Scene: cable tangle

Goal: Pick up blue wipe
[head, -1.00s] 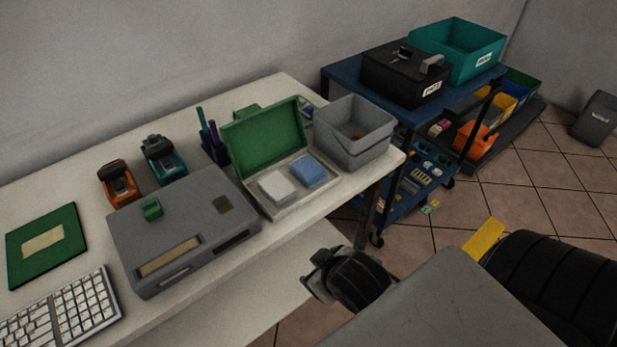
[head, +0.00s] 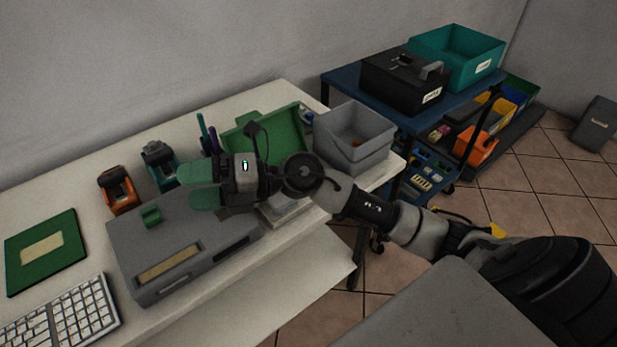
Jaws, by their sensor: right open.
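The blue wipe is hidden now behind my right arm. The white wipe beside it is hidden too. Their open box (head: 285,214) stands on the white table, with only part of its pale front and its raised green lid (head: 281,127) showing. My right gripper (head: 196,186) has green fingers that point left and stand apart with nothing between them. It is above the grey device, left of the box. My left gripper is out of view.
The grey device (head: 185,260) has a green knob. Orange (head: 118,188) and teal (head: 160,165) tools stand behind it. Grey bins (head: 352,140) stand right of the box. A green board (head: 45,252) and keyboard (head: 60,318) lie at left. A blue cart (head: 343,84) is beyond.

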